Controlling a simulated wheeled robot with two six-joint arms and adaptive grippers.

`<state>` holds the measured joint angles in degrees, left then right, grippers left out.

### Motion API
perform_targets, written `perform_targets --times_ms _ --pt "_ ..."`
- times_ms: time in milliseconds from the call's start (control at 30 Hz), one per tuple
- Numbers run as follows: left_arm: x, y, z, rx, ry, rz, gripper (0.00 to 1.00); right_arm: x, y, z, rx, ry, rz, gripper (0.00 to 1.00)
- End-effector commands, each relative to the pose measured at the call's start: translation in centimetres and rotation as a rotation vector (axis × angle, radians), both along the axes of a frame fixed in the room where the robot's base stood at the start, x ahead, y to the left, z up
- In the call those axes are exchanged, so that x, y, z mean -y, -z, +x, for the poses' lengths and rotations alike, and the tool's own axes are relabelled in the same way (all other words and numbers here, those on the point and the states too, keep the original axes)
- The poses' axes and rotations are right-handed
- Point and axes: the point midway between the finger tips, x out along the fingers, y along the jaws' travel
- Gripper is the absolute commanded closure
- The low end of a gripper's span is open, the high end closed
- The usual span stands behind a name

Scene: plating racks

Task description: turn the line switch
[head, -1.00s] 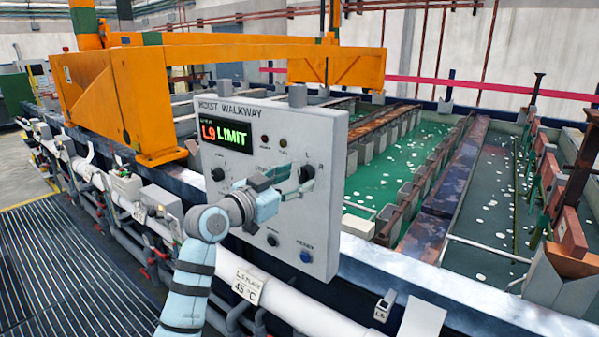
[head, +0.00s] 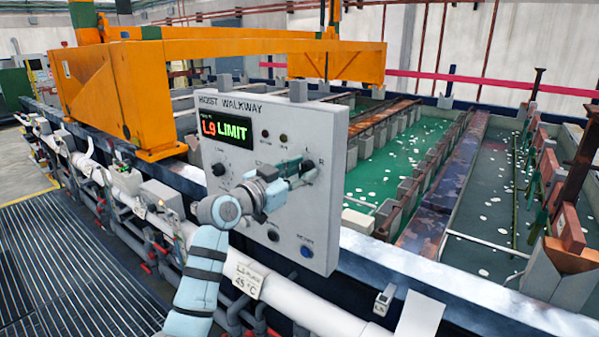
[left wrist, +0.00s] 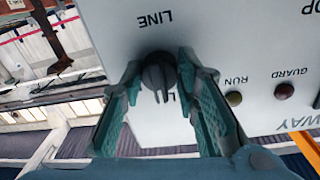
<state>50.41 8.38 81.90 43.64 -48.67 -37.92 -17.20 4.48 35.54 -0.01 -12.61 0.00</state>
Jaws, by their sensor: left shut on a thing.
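The line switch is a dark round knob (left wrist: 157,76) labelled LINE in the left wrist view. It sits on the right side of a grey panel (head: 236,92) headed HOIST WALKWAY, and the knob also shows in the head view (head: 309,169) between small letter marks. My left gripper (head: 296,172) reaches the panel from the front left. In the wrist view its two teal fingers (left wrist: 158,84) stand on either side of the knob, shut on it. The fingers hide part of the knob in the head view. My right gripper is out of view.
The panel display (head: 226,131) reads L9 LIMIT. Another dark knob (head: 218,170) is to the left, and a blue button (head: 306,252) is low on the panel. A white pipe (head: 290,307) runs below. Green tanks (head: 415,155) lie behind. An orange hoist (head: 105,90) stands back left.

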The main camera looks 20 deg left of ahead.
Motion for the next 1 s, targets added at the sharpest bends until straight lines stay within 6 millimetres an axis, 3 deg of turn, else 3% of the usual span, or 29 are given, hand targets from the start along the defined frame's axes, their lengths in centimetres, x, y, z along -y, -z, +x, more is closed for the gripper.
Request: perform_targets --times_ms 367,1000 --pt "0.0 0.1 0.0 0.067 0.000 0.159 0.99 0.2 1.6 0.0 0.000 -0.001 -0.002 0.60" --pt "0.0 0.0 0.0 0.280 0.000 0.701 0.99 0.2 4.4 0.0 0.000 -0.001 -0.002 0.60"
